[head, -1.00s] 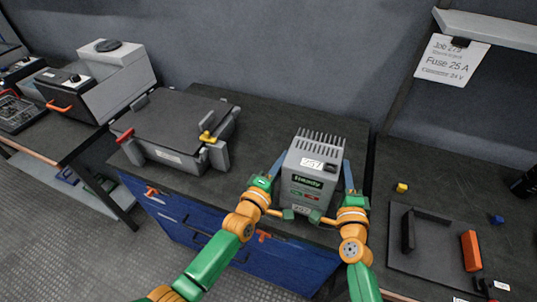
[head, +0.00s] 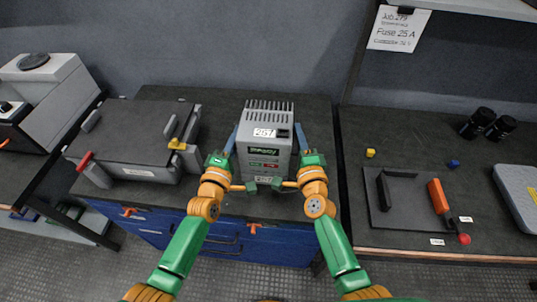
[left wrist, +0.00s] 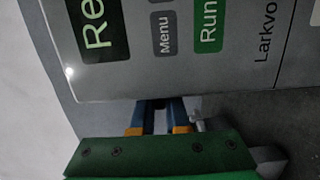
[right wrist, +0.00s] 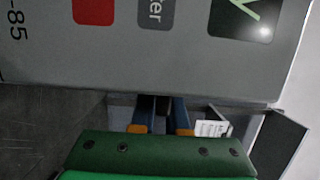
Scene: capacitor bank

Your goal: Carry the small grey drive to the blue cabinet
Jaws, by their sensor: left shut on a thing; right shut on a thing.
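The small grey drive (head: 265,150) stands upright, its finned top to the back and its labelled front towards me. It is over the right part of the dark top of the blue cabinet (head: 285,243); I cannot tell whether it touches that top. My left gripper (head: 232,140) is shut on the drive's left side, and my right gripper (head: 302,138) is shut on its right side. The drive's front panel fills much of the left wrist view (left wrist: 200,45) and the right wrist view (right wrist: 190,55). The fingertips are partly hidden against the drive in both wrist views.
A large grey case (head: 135,135) with red and yellow handles occupies the cabinet top's left part. The dark bench (head: 420,140) at right holds a tray (head: 405,215) with an orange-handled item, small yellow and blue blocks, and black cylinders. A job sheet (head: 398,28) hangs behind.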

